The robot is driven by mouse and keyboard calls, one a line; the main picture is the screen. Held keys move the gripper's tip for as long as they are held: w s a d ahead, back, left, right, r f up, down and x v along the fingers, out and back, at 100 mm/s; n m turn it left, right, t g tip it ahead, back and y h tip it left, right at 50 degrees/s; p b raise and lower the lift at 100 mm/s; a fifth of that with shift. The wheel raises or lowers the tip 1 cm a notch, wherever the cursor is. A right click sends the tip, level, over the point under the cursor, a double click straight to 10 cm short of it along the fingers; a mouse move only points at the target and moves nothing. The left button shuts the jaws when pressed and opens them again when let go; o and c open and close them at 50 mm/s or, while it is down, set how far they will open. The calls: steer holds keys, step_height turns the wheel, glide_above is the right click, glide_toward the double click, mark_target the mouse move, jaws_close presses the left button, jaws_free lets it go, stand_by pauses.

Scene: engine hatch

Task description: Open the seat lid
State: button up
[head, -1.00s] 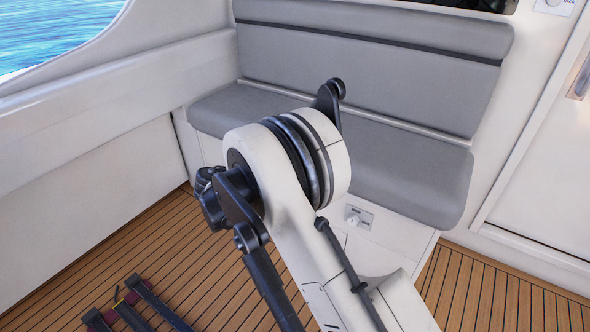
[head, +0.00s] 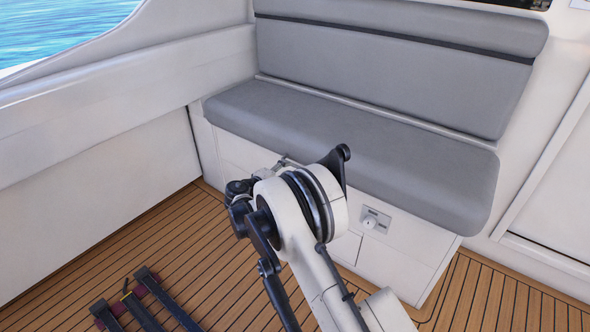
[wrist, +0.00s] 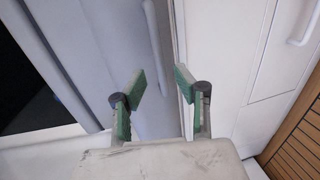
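The grey seat cushion (head: 350,140) forms the top of a white bench and lies flat; the seat lid looks closed. My gripper is mostly hidden behind my arm in the head view. In the wrist view my gripper (wrist: 161,82) is open, its two green-padded fingers apart with nothing held between them. A grey surface (wrist: 110,50) fills the left and middle beyond the fingers, and a white panel edge runs just past the right finger. I cannot tell whether the fingers touch anything.
A grey backrest (head: 400,70) stands behind the seat. A small latch plate (head: 374,221) sits on the white bench front. The teak floor (head: 180,255) is open at the front left, apart from dark bars (head: 145,300). White walls close in on both sides.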

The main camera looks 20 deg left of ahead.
mark_target(294, 166)
steer(key=b+x, duration=0.1)
steer(key=x, duration=0.5)
jaws_close()
stand_by(0.4)
